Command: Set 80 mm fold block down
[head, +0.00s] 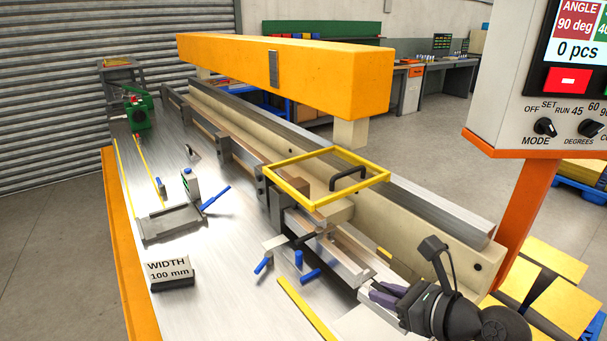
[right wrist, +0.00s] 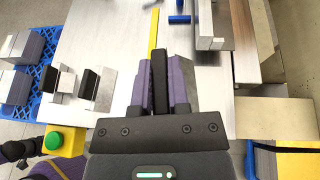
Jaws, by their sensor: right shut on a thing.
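My right gripper (head: 384,294) is at the lower right of the head view, beside the near end of the folding machine (head: 345,262). In the right wrist view the right gripper (right wrist: 160,82) has its purple fingers shut on the black grip of the fold block (right wrist: 183,68). Silver faces of the block show beyond the fingers, above the pale steel table (right wrist: 120,40). I cannot tell whether its underside touches the table. No size mark on it is readable. The block is mostly hidden by the gripper in the head view. My left gripper does not show clearly in either view.
Similar blocks (right wrist: 100,88) stand at the left of the wrist view. A yellow strip (head: 306,308) lies on the table. A sign (head: 172,273) reads WIDTH 100 mm. A yellow frame (head: 290,176) and blue-handled clamps (head: 299,259) are at the machine. A green button (right wrist: 54,140) is lower left.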

